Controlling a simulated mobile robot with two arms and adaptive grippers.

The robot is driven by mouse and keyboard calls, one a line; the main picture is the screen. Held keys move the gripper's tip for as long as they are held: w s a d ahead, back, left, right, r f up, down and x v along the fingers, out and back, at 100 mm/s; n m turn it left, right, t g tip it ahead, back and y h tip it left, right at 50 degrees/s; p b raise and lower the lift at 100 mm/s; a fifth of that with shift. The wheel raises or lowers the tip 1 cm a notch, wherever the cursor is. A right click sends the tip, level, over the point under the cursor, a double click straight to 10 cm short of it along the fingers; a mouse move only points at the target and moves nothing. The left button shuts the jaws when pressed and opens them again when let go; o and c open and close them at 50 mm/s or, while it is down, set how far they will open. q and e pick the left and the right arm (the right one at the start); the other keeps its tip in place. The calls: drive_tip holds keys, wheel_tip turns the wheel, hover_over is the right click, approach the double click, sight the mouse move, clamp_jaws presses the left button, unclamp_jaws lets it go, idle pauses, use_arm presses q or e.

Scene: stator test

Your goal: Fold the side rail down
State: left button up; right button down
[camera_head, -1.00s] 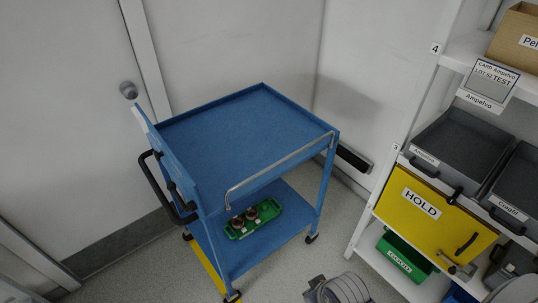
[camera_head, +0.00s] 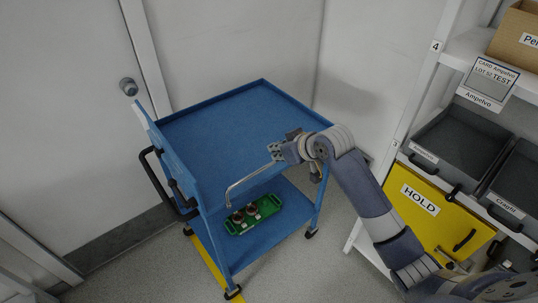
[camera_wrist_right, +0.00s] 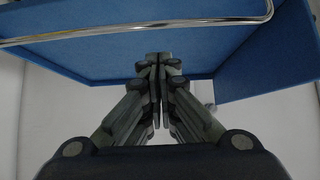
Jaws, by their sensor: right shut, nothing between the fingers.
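The side rail (camera_head: 247,180) is a thin silver bar along the near right side of the blue cart (camera_head: 235,115). It stands up above the edge of the top tray. My right gripper (camera_head: 276,152) is shut and empty at the rail's far part, and the gripper and wrist hide that end of the rail. In the right wrist view the rail (camera_wrist_right: 150,27) crosses the top of the picture. The shut fingertips (camera_wrist_right: 157,60) show just below it with a small gap in the picture; I cannot tell whether they touch. My left gripper is not in view.
A green part with round pieces (camera_head: 253,214) lies on the cart's lower shelf. The cart's black handle (camera_head: 163,190) is on the left. A shelf rack with grey bins (camera_head: 455,140) and a yellow HOLD bin (camera_head: 420,205) stands right. The top tray is empty.

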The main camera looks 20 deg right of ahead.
drive_tip(key=shift+w+d+r, duration=0.2)
drive_tip(key=shift+w+r, duration=0.35)
drive_tip(key=shift+r, duration=0.2)
drive_tip(key=shift+w+f, duration=0.1)
drive_tip(key=w+f+p, duration=0.1)
drive_tip(key=f, duration=0.1)
drive_tip(key=w+f+p, duration=0.1)
drive_tip(key=f, duration=0.1)
drive_tip(key=w+a+f+p, duration=0.1)
drive_tip(key=f, duration=0.2)
drive_tip(key=shift+w+a+p, duration=0.1)
drive_tip(key=shift+p, duration=0.3)
drive_tip(key=shift+w+f, duration=0.1)
